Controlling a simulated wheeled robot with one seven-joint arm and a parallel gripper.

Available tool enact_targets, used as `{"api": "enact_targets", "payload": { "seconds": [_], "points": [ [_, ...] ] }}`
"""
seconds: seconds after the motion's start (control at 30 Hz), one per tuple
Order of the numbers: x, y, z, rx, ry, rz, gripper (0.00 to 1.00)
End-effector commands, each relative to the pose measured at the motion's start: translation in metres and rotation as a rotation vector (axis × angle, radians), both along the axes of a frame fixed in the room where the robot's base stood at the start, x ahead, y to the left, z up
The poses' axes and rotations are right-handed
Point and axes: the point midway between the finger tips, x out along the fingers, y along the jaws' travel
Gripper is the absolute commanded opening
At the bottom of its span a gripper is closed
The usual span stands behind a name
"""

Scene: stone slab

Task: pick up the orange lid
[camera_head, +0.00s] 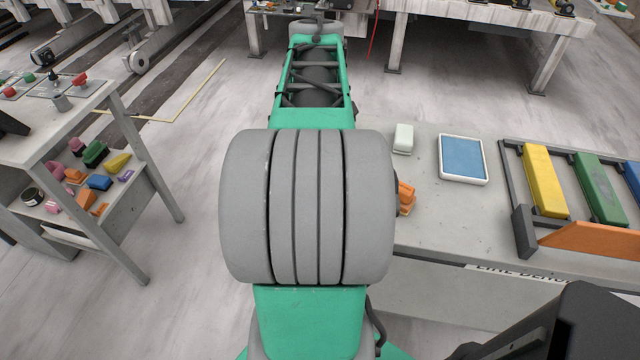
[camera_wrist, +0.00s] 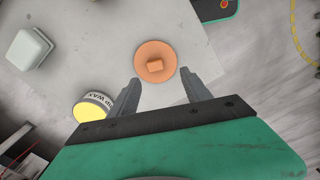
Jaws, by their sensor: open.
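The orange lid (camera_wrist: 139,66) is a flat round disc with a small block-shaped knob in its middle. It lies on the pale grey slab (camera_wrist: 105,60) in the wrist view. My gripper (camera_wrist: 160,76) is open and empty, with a dark finger on each side just below the lid in the picture. The lid appears between and beyond the fingertips; the height gap is hard to tell. In the head view my arm hides the gripper. An orange object (camera_head: 405,198) shows partly behind my arm there; I cannot tell if it is the lid.
A round yellow-topped tin (camera_wrist: 90,108) is left of the left finger. A white block (camera_wrist: 30,48) lies farther left. A dark green-edged item (camera_wrist: 208,10) is at the top. On the slab's right are a blue tray (camera_head: 463,181) and a rack with yellow (camera_head: 544,180) and green (camera_head: 598,188) blocks.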

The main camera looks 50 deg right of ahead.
Motion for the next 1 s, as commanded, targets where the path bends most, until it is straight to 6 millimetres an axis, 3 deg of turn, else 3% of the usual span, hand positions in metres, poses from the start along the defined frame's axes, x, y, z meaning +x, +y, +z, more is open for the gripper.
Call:
{"api": "enact_targets", "payload": {
  "seconds": [0.1, 0.53, 0.77, 1.0],
  "points": [
    [-0.007, -0.007, -0.009, 0.009, 0.006, 0.003, 0.56],
    [0.000, -0.010, -0.074, 0.006, 0.004, 0.006, 0.56],
    [0.000, -0.011, -0.077, 0.004, 0.003, 0.005, 0.56],
    [0.000, -0.011, -0.077, 0.004, 0.003, 0.005, 0.38]
  ]
}}
